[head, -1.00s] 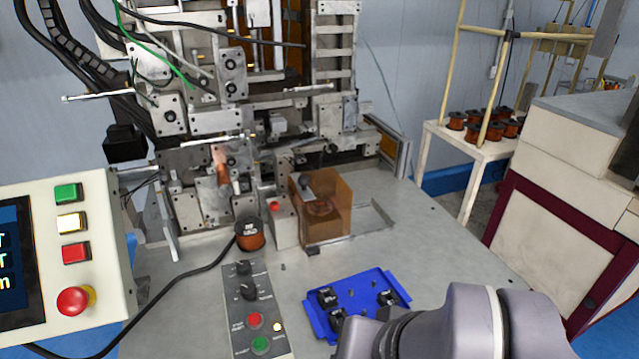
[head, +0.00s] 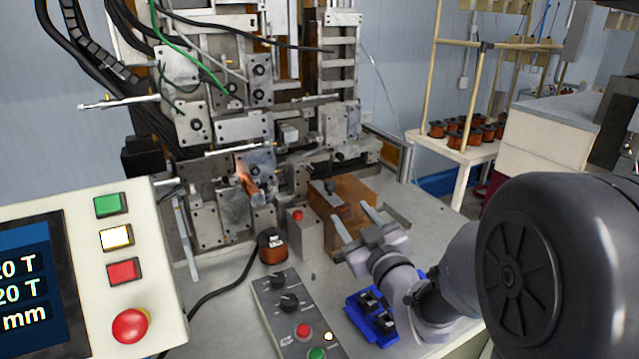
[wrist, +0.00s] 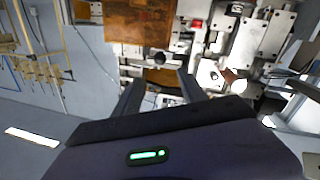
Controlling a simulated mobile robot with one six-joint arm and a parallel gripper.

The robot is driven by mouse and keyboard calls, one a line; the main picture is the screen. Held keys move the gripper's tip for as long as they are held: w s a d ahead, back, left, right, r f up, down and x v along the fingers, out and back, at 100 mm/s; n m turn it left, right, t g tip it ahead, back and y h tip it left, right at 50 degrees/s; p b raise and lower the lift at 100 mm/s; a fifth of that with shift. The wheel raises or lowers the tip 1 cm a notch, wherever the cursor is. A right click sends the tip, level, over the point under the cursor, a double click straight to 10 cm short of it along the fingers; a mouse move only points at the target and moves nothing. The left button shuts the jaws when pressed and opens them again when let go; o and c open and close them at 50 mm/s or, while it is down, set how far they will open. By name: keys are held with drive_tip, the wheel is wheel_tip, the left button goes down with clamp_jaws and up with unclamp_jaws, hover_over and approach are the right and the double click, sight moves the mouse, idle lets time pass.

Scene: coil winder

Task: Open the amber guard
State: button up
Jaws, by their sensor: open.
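The amber guard (head: 352,190) is a see-through box-like cover on the worktable, in front of the winding machine's lower right part. It looks closed, standing over the parts behind it. In the wrist view the amber guard (wrist: 138,22) fills the top middle, beyond the fingertips. My gripper (head: 354,221) is in front of the guard, its two fingers apart and pointing toward it, with nothing between them. The fingers overlap the guard's lower front in the head view; I cannot tell whether they touch it. The gripper also shows in the wrist view (wrist: 160,82).
A blue tray (head: 362,328) with dark parts lies below my arm. A copper spool (head: 272,246) and a control box (head: 290,310) stand left of it. A screen panel (head: 120,270) is at the left. The winding machine (head: 245,125) rises behind.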

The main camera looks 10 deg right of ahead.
sight(332, 189)
drive_tip(key=w, duration=0.4)
drive_tip(key=w+a, duration=0.1)
drive_tip(key=w, duration=0.4)
drive_tip(key=w+a, duration=0.1)
drive_tip(key=w, duration=0.4)
drive_tip(key=shift+a+b, duration=0.15)
drive_tip(key=shift+b, duration=0.25)
clamp_jaws()
idle(0.4)
